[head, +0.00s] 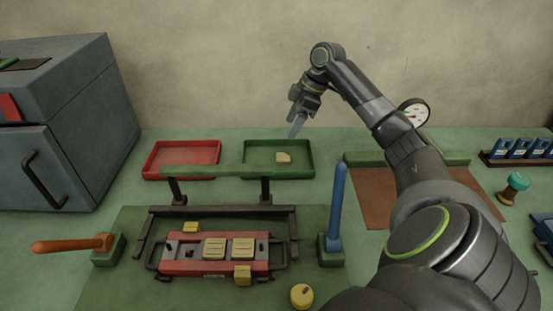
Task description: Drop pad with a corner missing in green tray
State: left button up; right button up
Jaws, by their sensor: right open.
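A small pale yellow pad (283,158) lies inside the green tray (309,172) at the back of the bench. Its outline looks uneven at the upper right, but it is too small to be sure that a corner is missing. My right gripper (297,126) is open, with its fingers pointing down above the tray's rear right part, apart from the pad. Nothing shows between its fingers. Two ribbed yellow pads (243,248) sit side by side in a red holder (205,268) at the front. My left gripper is out of view.
A red tray (158,160) stands left of the green tray and looks empty. A green bar on posts (220,171) crosses in front of both trays. A blue upright handle (337,205) and an orange lever (70,245) flank the holder. A grey cabinet (75,120) fills the left.

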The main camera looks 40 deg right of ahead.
jog(key=v, duration=1.5)
jog(key=shift+r, duration=0.15)
jog(key=shift+a, duration=0.15)
